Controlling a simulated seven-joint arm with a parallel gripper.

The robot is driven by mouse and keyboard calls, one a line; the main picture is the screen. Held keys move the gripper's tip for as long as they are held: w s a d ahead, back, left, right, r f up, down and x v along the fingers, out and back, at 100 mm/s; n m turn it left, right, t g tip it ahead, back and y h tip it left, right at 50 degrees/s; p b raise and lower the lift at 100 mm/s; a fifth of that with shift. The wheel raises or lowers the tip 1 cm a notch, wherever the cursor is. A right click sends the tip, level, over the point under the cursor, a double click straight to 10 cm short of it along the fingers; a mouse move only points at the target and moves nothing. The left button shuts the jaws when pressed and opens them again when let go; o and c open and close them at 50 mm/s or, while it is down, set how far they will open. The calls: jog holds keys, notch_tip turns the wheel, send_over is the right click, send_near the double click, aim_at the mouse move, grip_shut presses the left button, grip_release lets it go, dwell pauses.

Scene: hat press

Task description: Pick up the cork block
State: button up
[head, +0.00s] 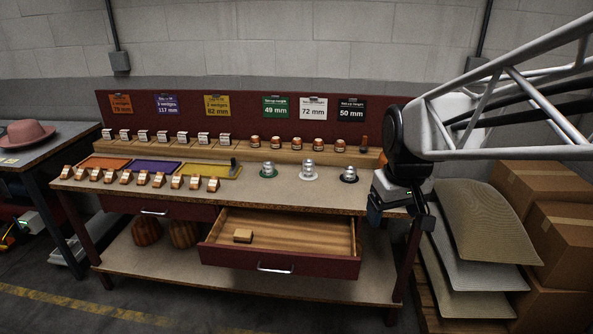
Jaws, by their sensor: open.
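The only block that looks like cork is a small tan-brown block (243,236). It lies inside the open drawer (310,271), toward its left end. The drawer is pulled out under the bench top, and its inside is otherwise bare wood. My gripper (401,222) hangs at the right end of the bench, to the right of the drawer and well apart from the block. Its fingers are dark and small in this view, and I see nothing held in it.
The bench top (330,198) carries wedges (158,180), colored trays (156,167), metal knobs (309,167) and a rear row of small pieces. A second drawer (155,209) is shut at left. Brown rounded forms (147,231) sit on the lower shelf. Cartons (558,240) and sheets (480,220) stand at right.

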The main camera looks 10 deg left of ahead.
jog(key=w+a+f+n, duration=0.2)
jog(key=w+a, duration=0.3)
jog(key=w, duration=0.3)
jog(key=w+a+f+n, duration=0.2)
jog(key=w+a, duration=0.3)
jog(key=w, duration=0.3)
jog(key=n+g, duration=0.2)
jog(key=n, duration=0.8)
send_over(243, 232)
notch_tip(243, 232, down, 33)
jog(key=shift+d+f, duration=0.1)
jog(key=shift+d, duration=0.05)
jog(key=shift+a+f, duration=0.2)
jog(key=shift+a, duration=0.05)
jog(key=shift+f, duration=0.1)
jog(key=shift+f, duration=1.2)
jog(key=shift+f, duration=0.1)
jog(key=shift+s+d+f, duration=0.1)
jog(key=shift+f, duration=2.4)
